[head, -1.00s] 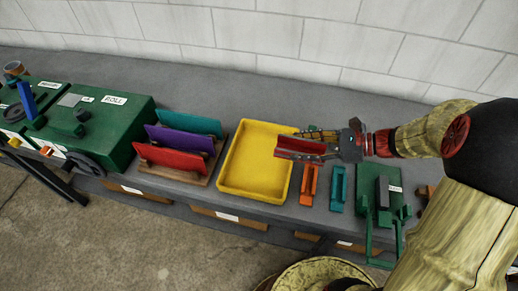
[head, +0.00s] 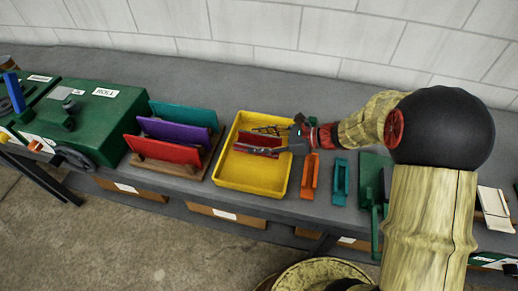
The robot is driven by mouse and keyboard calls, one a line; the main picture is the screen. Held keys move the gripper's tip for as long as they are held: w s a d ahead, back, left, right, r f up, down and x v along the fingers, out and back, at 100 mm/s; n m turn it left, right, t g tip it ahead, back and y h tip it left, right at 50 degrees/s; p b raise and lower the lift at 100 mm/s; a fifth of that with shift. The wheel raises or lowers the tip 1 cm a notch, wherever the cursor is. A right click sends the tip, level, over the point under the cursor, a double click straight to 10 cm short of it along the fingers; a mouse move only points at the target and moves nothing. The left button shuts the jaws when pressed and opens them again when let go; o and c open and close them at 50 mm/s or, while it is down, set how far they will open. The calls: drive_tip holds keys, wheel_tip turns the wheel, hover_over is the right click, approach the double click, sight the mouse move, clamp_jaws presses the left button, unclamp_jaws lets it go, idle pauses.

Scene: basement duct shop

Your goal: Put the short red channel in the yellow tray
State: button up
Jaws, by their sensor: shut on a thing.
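The short red channel (head: 257,142) is held in my gripper (head: 264,141), whose fingers are shut on it. The channel lies roughly level over the yellow tray (head: 250,181), toward the tray's back half. I cannot tell whether the channel touches the tray floor. My gripper reaches in from the right, across the tray's right rim, and its fingers hide part of the channel. The front part of the tray floor is bare.
A rack left of the tray holds red (head: 160,150), purple (head: 178,131) and teal (head: 185,114) sheets upright. Orange (head: 310,177) and teal (head: 340,182) channels lie right of the tray. A green roll machine (head: 90,120) stands at the left. The bench behind the tray is clear.

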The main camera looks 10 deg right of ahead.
sight(258, 145)
drive_tip(key=shift+f+b, duration=0.7)
drive_tip(key=shift+f, duration=0.85)
drive_tip(key=shift+f, duration=0.2)
drive_tip(key=o, duration=1.2)
drive_tip(key=shift+c, duration=0.2)
drive_tip(key=shift+r, duration=0.1)
